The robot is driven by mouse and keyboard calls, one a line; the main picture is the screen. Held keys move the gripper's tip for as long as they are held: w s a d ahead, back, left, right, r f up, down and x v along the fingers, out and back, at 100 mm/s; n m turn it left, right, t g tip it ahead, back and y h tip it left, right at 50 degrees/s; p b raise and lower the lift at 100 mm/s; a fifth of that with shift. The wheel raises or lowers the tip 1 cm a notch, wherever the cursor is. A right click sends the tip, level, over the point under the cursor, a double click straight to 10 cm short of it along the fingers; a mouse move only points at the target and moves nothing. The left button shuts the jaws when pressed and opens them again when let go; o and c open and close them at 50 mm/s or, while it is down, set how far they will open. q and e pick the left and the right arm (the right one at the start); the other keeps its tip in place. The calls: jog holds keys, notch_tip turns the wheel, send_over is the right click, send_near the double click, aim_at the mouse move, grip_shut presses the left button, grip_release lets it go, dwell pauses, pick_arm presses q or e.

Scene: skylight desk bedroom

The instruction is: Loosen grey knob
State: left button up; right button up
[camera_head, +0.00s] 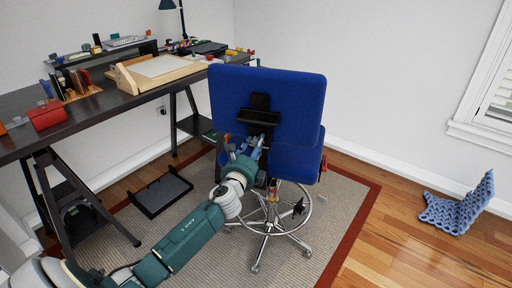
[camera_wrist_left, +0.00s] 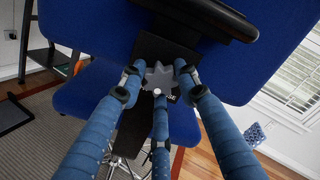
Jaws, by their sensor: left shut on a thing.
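The grey knob (camera_wrist_left: 160,78) is star-shaped and sits on the black bracket (camera_wrist_left: 133,140) behind the blue office chair (camera_head: 265,95). In the left wrist view my left gripper (camera_wrist_left: 159,82) has its three blue fingers around the knob, shut on it. In the head view the left gripper (camera_head: 250,150) reaches in from the lower left to the back of the chair, and the knob is hidden there. The chair's blue backrest also fills the top of the left wrist view (camera_wrist_left: 90,25). My right gripper is not in view.
A dark desk (camera_head: 20,138) with a wooden drawing board (camera_head: 160,70) and a red box (camera_head: 46,115) stands on the left. A black tray (camera_head: 160,192) lies on the floor near the rug (camera_head: 190,240). A blue lattice object (camera_head: 458,206) stands at right. The wooden floor front right is clear.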

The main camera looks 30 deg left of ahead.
pick_arm(q)
jog(key=n, duration=0.6)
jog(key=shift+a+r+n+b, duration=0.15)
jog(key=shift+r+n+b, duration=0.1)
jog(key=shift+n+b, duration=0.1)
jog(key=n, duration=0.3)
jog(key=shift+f+n, duration=0.1)
jog(key=shift+n, duration=0.25)
jog(key=shift+f+n, duration=0.1)
jog(key=shift+n, duration=0.5)
jog(key=shift+c, duration=0.2)
jog(key=shift+f, duration=0.1)
jog(key=o, duration=1.2)
jog(key=v, duration=1.2)
